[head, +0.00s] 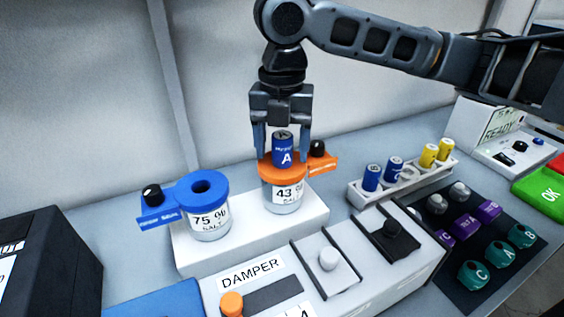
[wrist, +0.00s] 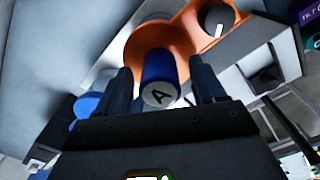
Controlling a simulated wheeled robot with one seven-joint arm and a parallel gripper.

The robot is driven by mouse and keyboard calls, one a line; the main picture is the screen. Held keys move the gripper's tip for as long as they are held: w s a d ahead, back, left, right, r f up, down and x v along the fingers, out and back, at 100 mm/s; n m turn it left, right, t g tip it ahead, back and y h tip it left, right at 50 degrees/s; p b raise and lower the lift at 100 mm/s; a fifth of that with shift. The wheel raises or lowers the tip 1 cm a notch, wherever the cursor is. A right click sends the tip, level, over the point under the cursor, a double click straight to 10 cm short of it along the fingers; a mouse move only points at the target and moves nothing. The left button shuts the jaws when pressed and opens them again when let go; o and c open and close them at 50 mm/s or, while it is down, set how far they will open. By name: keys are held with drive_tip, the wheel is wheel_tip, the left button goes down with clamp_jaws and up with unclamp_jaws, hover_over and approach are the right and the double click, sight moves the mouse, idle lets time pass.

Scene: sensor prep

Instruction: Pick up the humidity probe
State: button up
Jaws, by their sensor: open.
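A blue cylindrical probe (head: 283,150) marked A stands upright in the top of the orange-lidded jar (head: 284,193), which is labelled 43 % salt. My gripper (head: 283,147) points down over this jar, with one finger on each side of the probe. The fingers are open, and I cannot tell whether they touch it. In the wrist view the probe (wrist: 159,80) shows its grey A-marked end between the two fingertips (wrist: 162,82), with the orange lid (wrist: 150,40) behind it. The probe's lower end is hidden in the jar.
A blue-lidded jar (head: 209,213) labelled 75 % stands to the left, its lid hole empty. A white rack (head: 408,182) to the right holds blue and yellow cylinders. A dark mat (head: 505,262) with purple, teal and grey-topped pieces and a damper panel (head: 253,272) lie in front.

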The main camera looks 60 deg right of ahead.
drive_tip(key=c, duration=1.2)
drive_tip(key=shift+o, duration=0.2)
